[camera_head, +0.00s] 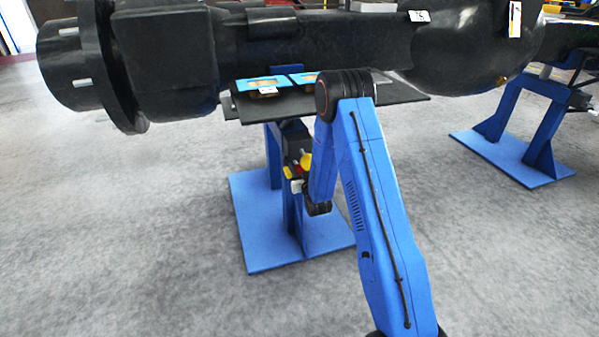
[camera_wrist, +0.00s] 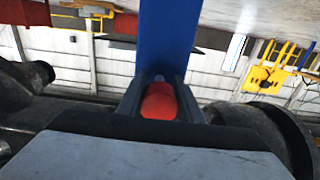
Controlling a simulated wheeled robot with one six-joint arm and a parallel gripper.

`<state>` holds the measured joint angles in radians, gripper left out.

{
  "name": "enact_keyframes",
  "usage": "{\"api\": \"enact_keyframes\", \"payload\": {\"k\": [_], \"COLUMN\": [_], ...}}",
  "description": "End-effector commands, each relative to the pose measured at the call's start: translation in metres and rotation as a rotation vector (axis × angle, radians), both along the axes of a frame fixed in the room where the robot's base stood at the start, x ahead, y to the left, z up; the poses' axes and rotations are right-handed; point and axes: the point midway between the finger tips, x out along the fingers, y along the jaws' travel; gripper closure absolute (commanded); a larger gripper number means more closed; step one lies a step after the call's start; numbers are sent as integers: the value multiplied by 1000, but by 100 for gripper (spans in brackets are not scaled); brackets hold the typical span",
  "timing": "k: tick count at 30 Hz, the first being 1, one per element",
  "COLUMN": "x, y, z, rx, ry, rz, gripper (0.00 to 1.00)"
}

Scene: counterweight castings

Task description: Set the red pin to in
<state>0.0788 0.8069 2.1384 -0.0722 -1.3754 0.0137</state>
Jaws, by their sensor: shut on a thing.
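The red pin (camera_wrist: 159,102) shows its rounded red end in the wrist view, in front of a blue post (camera_wrist: 167,35). My gripper (camera_wrist: 160,96) has a dark finger on each side of the pin and is shut on it. How far the pin sits into its seat is hidden. In the head view, small red, yellow and white parts (camera_head: 298,168) show on the blue stand (camera_head: 290,225), beside my arm's lower end. My gripper is largely hidden there by my own arm.
A large black casting (camera_head: 330,40) lies across the top of the head view. Below it, a dark shelf (camera_head: 400,95) carries blue-edged trays (camera_head: 262,84). Another blue stand (camera_head: 515,155) is at the right. The grey floor at left is clear.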

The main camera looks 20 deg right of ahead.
Motion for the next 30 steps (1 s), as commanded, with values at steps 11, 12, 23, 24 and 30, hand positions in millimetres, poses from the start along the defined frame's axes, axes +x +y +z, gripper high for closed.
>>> {"api": "enact_keyframes", "payload": {"k": [11, 12, 23, 24, 30], "x": [0, 0, -9, -14, -49], "y": [0, 0, 0, 0, 0], "z": [0, 0, 0, 0, -1], "rx": [0, 0, 0, 0, 1], "ry": [1, 1, 1, 2, 3], "rz": [0, 0, 0, -1, -1], "gripper": [49, 49, 49, 49, 49]}}
